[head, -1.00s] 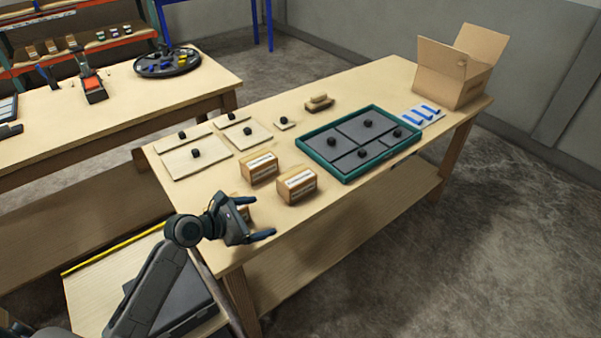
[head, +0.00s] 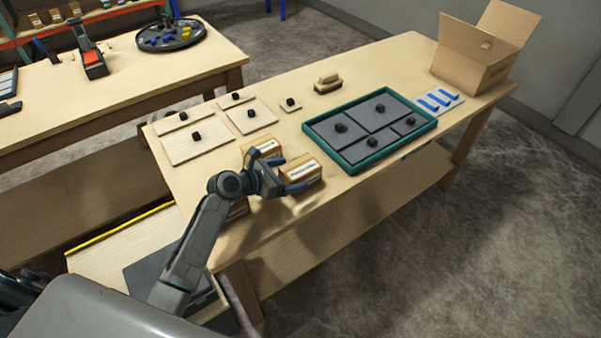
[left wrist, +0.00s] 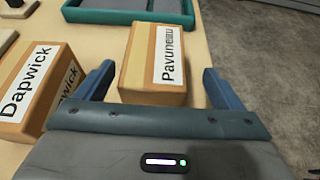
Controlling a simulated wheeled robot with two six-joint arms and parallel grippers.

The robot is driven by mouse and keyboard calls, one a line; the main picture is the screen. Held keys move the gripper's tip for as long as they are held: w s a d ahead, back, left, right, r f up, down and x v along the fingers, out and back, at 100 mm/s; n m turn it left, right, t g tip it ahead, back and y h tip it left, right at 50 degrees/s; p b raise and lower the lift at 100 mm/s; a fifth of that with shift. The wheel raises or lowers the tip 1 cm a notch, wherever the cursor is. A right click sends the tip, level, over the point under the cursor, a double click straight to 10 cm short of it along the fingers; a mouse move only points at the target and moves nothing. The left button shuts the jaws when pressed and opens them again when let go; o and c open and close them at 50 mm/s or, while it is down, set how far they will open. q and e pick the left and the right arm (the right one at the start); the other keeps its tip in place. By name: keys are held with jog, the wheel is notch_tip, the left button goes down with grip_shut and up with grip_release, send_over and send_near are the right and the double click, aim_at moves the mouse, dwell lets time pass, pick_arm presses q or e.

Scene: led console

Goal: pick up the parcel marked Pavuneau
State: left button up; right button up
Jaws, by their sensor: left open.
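The parcel marked Pavuneau (left wrist: 153,68) is a small brown box with a white label on top, standing on the table; in the head view the right-hand parcel (head: 301,168) matches it. My left gripper (left wrist: 155,88) is open, its two blue fingers (head: 290,175) pointing at this parcel. The parcel's near end lies between or just ahead of the fingertips, and I cannot tell whether they touch it. A parcel marked Dapwick (left wrist: 38,85) stands to the left, close to the left finger; it also shows in the head view (head: 264,148). My right gripper is not in view.
Another parcel (head: 238,208) is partly hidden behind my left arm. A teal tray with dark panels (head: 344,169) lies beyond the parcels. Wooden panels with black knobs (head: 198,148) lie at the left. An open carton (head: 470,70) stands at the far right end.

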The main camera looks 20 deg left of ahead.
aim_at(299, 171)
pick_arm(q)
jog(key=x, duration=0.2)
jog(key=p+x, duration=0.1)
jog(key=x, duration=0.1)
jog(key=shift+w+a+f, duration=0.2)
jog(key=shift+w, duration=0.15)
jog(key=shift+w+d+f, duration=0.1)
jog(key=shift+w+d, duration=0.05)
jog(key=c, duration=1.2)
